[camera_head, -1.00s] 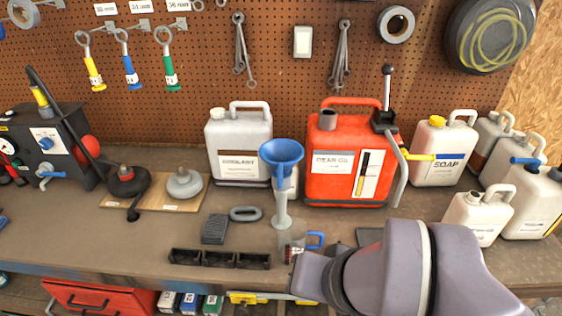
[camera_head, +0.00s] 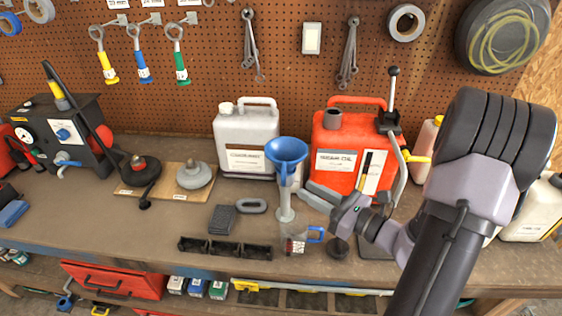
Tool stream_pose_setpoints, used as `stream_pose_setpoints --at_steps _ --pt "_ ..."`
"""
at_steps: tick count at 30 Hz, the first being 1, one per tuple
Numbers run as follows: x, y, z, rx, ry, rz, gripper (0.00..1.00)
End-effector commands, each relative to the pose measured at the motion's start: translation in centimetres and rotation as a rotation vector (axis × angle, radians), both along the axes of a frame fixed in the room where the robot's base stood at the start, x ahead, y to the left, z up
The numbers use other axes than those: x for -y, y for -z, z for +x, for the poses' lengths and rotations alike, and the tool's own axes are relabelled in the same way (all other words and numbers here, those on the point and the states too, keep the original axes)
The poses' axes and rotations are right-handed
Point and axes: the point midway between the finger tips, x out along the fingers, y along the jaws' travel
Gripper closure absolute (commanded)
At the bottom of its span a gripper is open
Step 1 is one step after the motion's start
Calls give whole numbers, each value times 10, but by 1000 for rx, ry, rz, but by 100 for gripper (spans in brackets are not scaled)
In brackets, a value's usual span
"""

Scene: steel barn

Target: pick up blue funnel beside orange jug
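The blue funnel (camera_head: 287,150) stands upright, its wide mouth up, over a pale grey stem-like stand (camera_head: 285,207) on the workbench. It is just left of the orange jug (camera_head: 333,146), which has a pale label and a black hand pump. My gripper (camera_head: 316,195) reaches in from the right, low in front of the jug, with its tip close to the right of the funnel's stand. It appears to hold nothing. The gap between its fingers is not clear from this angle. My arm hides part of the jugs on the right.
A white coolant jug (camera_head: 247,137) stands behind the funnel to the left. A clear cup with a blue handle (camera_head: 297,242) and a black tray (camera_head: 225,247) lie at the front edge. A grey weight (camera_head: 194,176) and a black machine (camera_head: 70,130) are farther left.

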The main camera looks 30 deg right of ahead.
Motion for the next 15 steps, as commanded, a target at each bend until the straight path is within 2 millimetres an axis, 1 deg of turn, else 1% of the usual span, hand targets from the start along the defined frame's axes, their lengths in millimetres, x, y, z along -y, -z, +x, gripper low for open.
stream_pose_setpoints --at_steps 1,3,8,12,15 --pt "-6 1 11 1 -6 -2 78" --pt "-11 1 23 0 -5 -2 78" --pt "-19 3 41 0 -5 -2 78" --pt "-32 7 66 0 -6 -2 78" --pt "-37 6 78 -1 -5 -3 78"
